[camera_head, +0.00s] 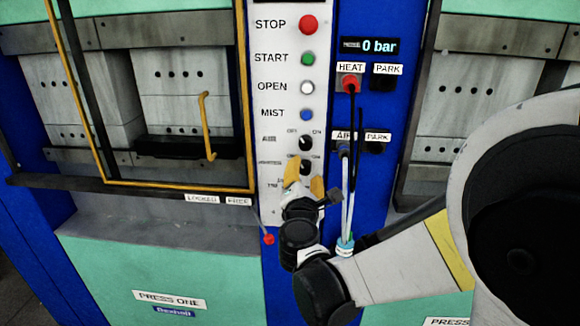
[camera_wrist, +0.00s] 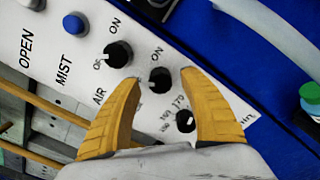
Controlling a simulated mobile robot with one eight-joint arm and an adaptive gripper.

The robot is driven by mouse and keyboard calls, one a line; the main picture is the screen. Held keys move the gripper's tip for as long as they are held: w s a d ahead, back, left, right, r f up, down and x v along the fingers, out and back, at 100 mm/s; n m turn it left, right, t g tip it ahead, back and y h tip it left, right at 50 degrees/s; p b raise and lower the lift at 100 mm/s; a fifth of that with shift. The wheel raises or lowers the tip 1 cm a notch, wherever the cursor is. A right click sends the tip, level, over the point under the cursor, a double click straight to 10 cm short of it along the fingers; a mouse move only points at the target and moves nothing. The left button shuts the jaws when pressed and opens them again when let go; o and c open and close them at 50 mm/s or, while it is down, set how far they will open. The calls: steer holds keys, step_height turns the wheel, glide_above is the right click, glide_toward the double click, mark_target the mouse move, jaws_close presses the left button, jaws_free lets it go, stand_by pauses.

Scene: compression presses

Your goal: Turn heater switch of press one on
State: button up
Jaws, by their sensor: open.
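The white control panel of press one shows in the head view (camera_head: 285,95). It carries two black rotary switches one above the other, the air switch (camera_head: 306,142) and the lower switch (camera_head: 305,167). In the wrist view the lower switch (camera_wrist: 160,80) has ON at its upper right; its white mark seems to point left, away from ON. Its name label is hidden behind my left finger. My gripper (camera_wrist: 160,77) is open, with one yellow finger on each side of this switch; contact cannot be told. My gripper (camera_head: 304,178) covers the panel's lower part in the head view.
The air switch (camera_wrist: 118,54) and a third knob (camera_wrist: 186,121) sit close to my fingers. STOP (camera_head: 308,25), START (camera_head: 308,58), OPEN (camera_head: 307,88) and MIST (camera_head: 306,115) buttons are above.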

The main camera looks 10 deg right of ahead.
steer(key=shift+x, duration=0.85)
jaws_close()
steer(key=shift+m, duration=0.4)
steer(key=m, duration=0.5)
steer(key=shift+m, duration=0.4)
steer(key=m, duration=0.5)
steer(key=shift+f+b, duration=0.1)
steer(key=shift+b, duration=0.3)
steer(key=shift+m, duration=0.3)
